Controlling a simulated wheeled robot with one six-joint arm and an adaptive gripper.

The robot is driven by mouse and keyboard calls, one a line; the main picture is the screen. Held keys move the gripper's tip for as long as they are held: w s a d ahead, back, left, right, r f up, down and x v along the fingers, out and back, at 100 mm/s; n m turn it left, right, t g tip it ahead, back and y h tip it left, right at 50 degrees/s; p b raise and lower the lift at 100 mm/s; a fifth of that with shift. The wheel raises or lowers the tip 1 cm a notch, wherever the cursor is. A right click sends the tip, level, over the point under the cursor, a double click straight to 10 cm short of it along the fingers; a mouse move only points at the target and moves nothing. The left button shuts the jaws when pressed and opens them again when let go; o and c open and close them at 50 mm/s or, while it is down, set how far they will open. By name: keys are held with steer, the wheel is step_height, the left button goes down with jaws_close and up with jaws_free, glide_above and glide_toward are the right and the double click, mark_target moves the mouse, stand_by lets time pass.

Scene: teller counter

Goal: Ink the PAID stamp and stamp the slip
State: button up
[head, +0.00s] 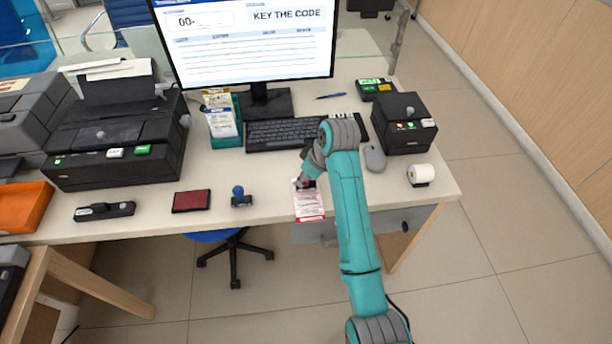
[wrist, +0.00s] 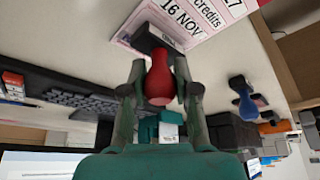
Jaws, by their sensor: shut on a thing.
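My gripper (wrist: 159,72) is shut on the red handle of a stamp (wrist: 160,84). The stamp's black base points at the slip (wrist: 208,18), a white and pink paper with printed text. In the head view my gripper (head: 304,182) is over the far end of the slip (head: 309,207), which lies at the counter's front edge. I cannot tell whether the base touches the paper. The word on the stamp is hidden. A dark red ink pad (head: 191,201) lies further left on the counter.
A blue-handled stamp (head: 239,196) stands between the ink pad and the slip. A keyboard (head: 284,135), mouse (head: 374,157) and black printer (head: 404,124) are behind and right. A black stapler-like item (head: 104,211) lies left. Bare counter surrounds the ink pad.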

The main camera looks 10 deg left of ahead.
stand_by(0.4)
steer(key=shift+r, duration=3.5)
steer(key=shift+a, duration=0.1)
